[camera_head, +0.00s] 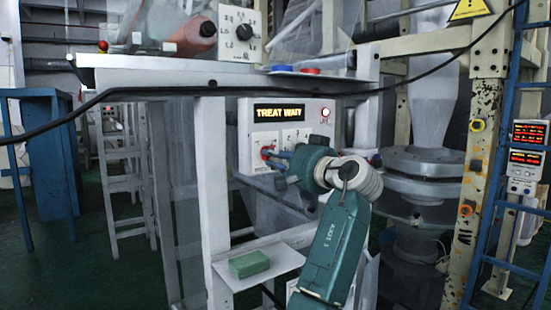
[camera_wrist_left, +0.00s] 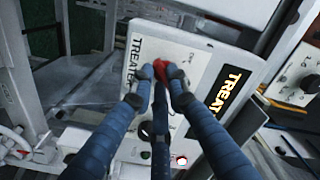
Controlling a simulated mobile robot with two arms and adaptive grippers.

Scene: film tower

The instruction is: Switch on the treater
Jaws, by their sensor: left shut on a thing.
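The treater panel (camera_head: 245,140) is a pale box below the upper ledge. Its lit yellow display (camera_head: 279,112) reads "TREAT WAIT", and a small lamp (camera_head: 325,112) glows pinkish red beside it. A red knob (camera_head: 266,152) sits at the panel's lower left. My left gripper (camera_head: 274,157) is shut on this knob. In the left wrist view, its blue fingers (camera_wrist_left: 165,80) meet around the red knob (camera_wrist_left: 160,67). The panel's "TREATER" label (camera_wrist_left: 135,60) shows there, tilted. The fingers hide part of the knob and the panel face. My right gripper is out of view.
A dial box (camera_head: 240,32) stands on the ledge (camera_head: 180,75) above. A black cable (camera_head: 420,68) crosses in front. A green block (camera_head: 250,263) lies on a small shelf (camera_head: 285,256) below. A rusty post (camera_head: 478,150) and a blue ladder (camera_head: 503,150) stand at the right.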

